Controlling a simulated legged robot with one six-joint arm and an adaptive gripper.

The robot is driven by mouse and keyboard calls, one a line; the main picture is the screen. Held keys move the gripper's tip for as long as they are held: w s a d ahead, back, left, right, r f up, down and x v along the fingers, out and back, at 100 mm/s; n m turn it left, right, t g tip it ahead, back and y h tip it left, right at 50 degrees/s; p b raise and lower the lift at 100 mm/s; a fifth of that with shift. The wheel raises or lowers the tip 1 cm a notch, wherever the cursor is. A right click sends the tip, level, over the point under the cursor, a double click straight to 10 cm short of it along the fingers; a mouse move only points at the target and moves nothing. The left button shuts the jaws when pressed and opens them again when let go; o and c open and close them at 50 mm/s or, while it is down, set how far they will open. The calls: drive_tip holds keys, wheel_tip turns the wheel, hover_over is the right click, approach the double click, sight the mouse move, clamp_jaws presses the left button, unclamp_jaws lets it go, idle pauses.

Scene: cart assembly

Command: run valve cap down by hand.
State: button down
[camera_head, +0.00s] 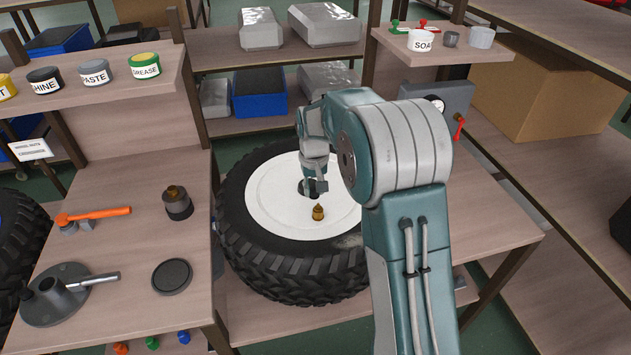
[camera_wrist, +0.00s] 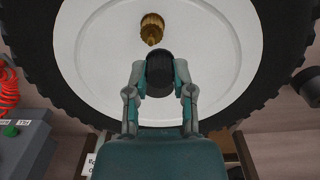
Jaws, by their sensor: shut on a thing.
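A large black tyre (camera_head: 300,277) with a white wheel disc (camera_head: 270,205) lies flat on the wooden bench. A brass valve stem (camera_head: 318,212) stands on the disc, and the wrist view shows it (camera_wrist: 151,29) ahead of my gripper. My gripper (camera_head: 313,188) is over the disc, just behind the stem in the head view. In the wrist view my gripper (camera_wrist: 159,82) is shut on a black valve cap (camera_wrist: 160,68), one finger on each side. A small gap shows between cap and stem in that view. The cap's underside is hidden.
The left bench holds an orange-handled tool (camera_head: 92,215), a dark round cap (camera_head: 172,276) and a grey flanged part (camera_head: 62,292). Labelled tins (camera_head: 145,66) stand on the shelf above. A cardboard box (camera_head: 540,85) stands at the right.

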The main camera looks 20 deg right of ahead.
sight(317, 195)
drive_tip(key=shift+d+f, duration=0.5)
drive_tip(key=shift+f, duration=0.2)
drive_tip(key=shift+d+f, duration=0.1)
drive_tip(key=shift+d, duration=0.25)
drive_tip(key=shift+a, duration=0.95)
drive_tip(key=shift+d, duration=0.4)
drive_tip(key=shift+d, duration=0.15)
drive_tip(key=shift+f, duration=0.95)
drive_tip(key=shift+r, duration=0.2)
